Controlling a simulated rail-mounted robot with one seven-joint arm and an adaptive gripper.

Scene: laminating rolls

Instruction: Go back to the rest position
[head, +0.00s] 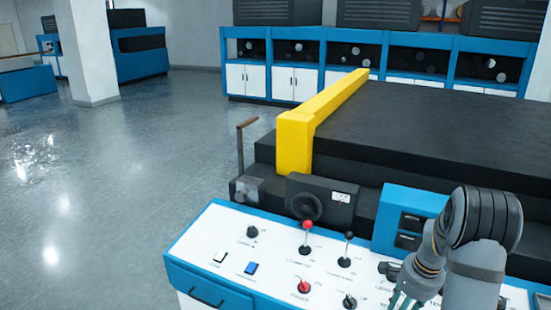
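My arm comes in at the lower right of the head view, bent downward over the right part of the control panel (200,248). Only the top of my gripper (402,301) shows, at the bottom edge of the picture, with small greenish parts. Its fingertips are cut off or too small to make out, so I cannot tell whether it is open or shut. I see no object held in it. My arm hides part of the panel's right side.
The panel carries a red-knobbed lever (307,226), a black-knobbed lever (348,238), a red knob (304,287), a blue switch (251,268) and a blue box (409,205). Behind stands a black machine (430,125) with a yellow bar (320,112). Open floor lies left.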

